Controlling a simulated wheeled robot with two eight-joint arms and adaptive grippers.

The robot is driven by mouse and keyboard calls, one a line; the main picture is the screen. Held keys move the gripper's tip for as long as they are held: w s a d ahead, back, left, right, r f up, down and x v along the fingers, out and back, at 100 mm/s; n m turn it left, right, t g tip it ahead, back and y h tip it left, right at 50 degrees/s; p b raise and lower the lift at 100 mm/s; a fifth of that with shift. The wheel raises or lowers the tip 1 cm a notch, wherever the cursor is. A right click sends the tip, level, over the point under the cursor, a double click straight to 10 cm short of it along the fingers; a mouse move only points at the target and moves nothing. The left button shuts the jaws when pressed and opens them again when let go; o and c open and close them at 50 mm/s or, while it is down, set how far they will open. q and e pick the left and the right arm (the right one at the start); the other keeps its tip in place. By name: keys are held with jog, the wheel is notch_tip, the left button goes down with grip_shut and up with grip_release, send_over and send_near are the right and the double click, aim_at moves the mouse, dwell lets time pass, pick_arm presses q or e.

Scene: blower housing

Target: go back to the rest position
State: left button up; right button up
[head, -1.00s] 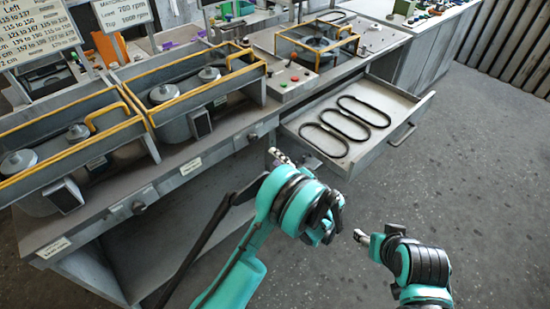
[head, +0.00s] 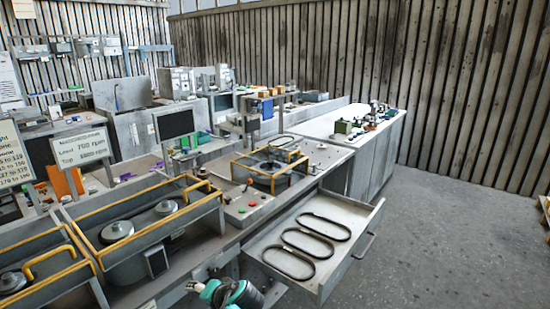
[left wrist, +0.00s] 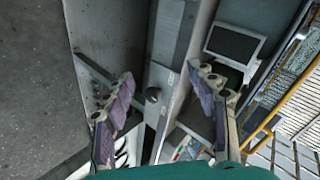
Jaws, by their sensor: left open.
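My left gripper (head: 194,286) shows at the bottom edge of the head view, in front of the bench and left of the open drawer (head: 363,246). In the left wrist view my left gripper (left wrist: 162,82) has its two purple-padded fingers spread wide with nothing between them. A bench front with a round knob (left wrist: 153,95) shows beyond the fingers. My right gripper is out of view. Three black belts (head: 325,226) lie apart in the open drawer.
Blower housings with yellow rails (head: 150,215) stand on the bench. The open drawer juts into the aisle. A white table (head: 345,122) with small parts stands behind.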

pick_arm(q)
jog(key=s+d+n+h, duration=0.1)
jog(key=s+h, duration=0.2)
jog(key=s, duration=0.7)
jog(key=s+d+n+h, duration=0.1)
jog(key=s+h, duration=0.3)
jog(key=s, duration=0.6)
jog(key=shift+s+d+r+n+h, duration=0.3)
jog(key=shift+s+d+r+n, duration=0.1)
jog(key=shift+n, duration=0.4)
